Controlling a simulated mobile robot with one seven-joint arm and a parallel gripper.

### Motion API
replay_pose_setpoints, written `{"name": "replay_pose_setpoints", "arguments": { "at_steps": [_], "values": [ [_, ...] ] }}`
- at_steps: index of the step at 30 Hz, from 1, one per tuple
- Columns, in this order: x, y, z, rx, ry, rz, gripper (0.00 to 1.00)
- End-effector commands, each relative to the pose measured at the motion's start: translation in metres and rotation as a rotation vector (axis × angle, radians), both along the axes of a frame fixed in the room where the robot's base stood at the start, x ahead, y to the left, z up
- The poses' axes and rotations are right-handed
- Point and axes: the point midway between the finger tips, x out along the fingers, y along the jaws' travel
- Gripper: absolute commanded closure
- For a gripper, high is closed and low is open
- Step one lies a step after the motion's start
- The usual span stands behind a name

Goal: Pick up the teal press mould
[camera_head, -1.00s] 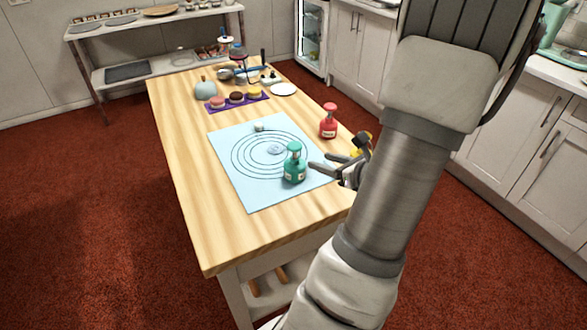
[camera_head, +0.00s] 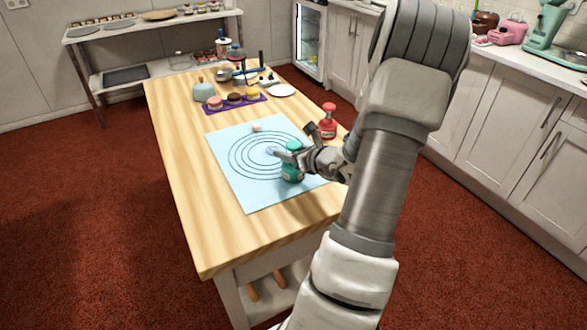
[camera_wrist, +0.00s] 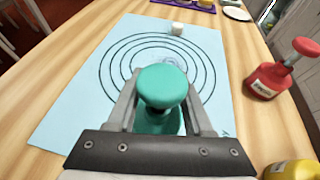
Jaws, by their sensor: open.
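The teal press mould (camera_head: 292,174) stands upright on the light blue mat (camera_head: 250,195) near its right side. Its round knob and body also show in the wrist view (camera_wrist: 163,88). My gripper (camera_head: 288,156) is at the mould, coming from the right. In the wrist view my gripper (camera_wrist: 160,103) is open, with one finger on each side of the mould. The knob stands up between the fingers and hides part of the body. I cannot tell whether either finger touches it.
A red press mould (camera_head: 328,122) stands to the right, and a yellow one (camera_wrist: 292,170) is at the lower right of the wrist view. A small white piece (camera_wrist: 178,28) lies on the mat. Cakes on a purple mat (camera_head: 236,104) are farther back. The table's left side is clear.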

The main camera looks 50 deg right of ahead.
Motion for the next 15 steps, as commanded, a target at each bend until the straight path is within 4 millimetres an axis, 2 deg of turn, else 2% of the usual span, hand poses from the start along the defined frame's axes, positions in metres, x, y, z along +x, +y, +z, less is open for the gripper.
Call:
{"name": "replay_pose_setpoints", "arguments": {
  "at_steps": [9, 15],
  "values": [
    [0.0057, -0.0006, -0.0017, -0.001, -0.001, 0.0, 0.51],
    [0.0055, -0.0006, -0.0016, -0.001, -0.001, 0.0, 0.87]
  ]
}}
